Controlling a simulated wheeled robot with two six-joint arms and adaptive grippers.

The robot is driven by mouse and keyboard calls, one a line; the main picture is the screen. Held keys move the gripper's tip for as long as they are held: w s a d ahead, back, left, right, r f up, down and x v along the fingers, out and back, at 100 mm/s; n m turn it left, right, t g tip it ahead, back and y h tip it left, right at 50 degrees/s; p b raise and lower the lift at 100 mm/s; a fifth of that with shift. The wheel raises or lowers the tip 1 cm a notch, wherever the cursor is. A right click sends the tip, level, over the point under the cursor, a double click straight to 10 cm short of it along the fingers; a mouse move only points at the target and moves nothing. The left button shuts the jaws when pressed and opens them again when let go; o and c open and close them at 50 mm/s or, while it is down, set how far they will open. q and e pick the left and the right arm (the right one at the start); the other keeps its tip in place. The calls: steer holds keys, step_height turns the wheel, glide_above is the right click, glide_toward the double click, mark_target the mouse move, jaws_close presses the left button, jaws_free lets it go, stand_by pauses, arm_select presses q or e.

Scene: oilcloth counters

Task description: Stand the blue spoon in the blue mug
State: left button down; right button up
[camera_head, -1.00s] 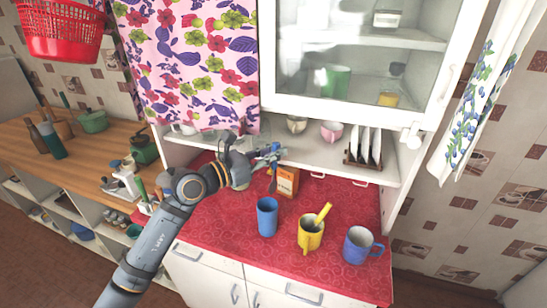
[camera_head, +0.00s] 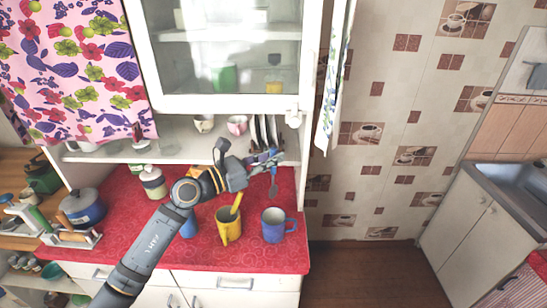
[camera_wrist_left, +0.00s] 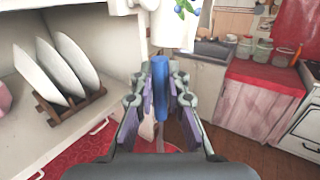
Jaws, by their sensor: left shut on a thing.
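My left gripper (camera_head: 268,160) is shut on the blue spoon (camera_head: 273,189). The spoon hangs roughly upright, apart from the counter, and its lower end is above and slightly behind the blue mug (camera_head: 277,227). In the left wrist view the spoon's blue handle (camera_wrist_left: 160,92) is between the two fingers of my left gripper (camera_wrist_left: 160,80). The mug cannot be made out there. My right gripper is not in view.
A yellow mug (camera_head: 228,229) holding a yellow spoon (camera_head: 236,201) stands left of the blue mug. A blue cup (camera_head: 188,226) is partly behind my arm. Plates in a rack (camera_wrist_left: 73,107) stand on the shelf behind. The red counter (camera_head: 250,258) is clear in front.

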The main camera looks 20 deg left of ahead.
mark_target(272, 195)
arm_select(q)
steer(key=shift+d+f+b, duration=0.1)
steer(key=shift+f+b, duration=0.95)
steer(key=shift+f, duration=0.25)
steer(key=shift+f+b, duration=0.7)
steer(key=shift+f, duration=0.1)
step_height(272, 195, down, 6)
steer(key=b, duration=0.5)
steer(key=shift+r, duration=0.25)
step_height(272, 195, down, 3)
steer(key=b, duration=0.3)
steer(key=shift+f, duration=0.15)
steer(key=c, duration=1.3)
jaws_free()
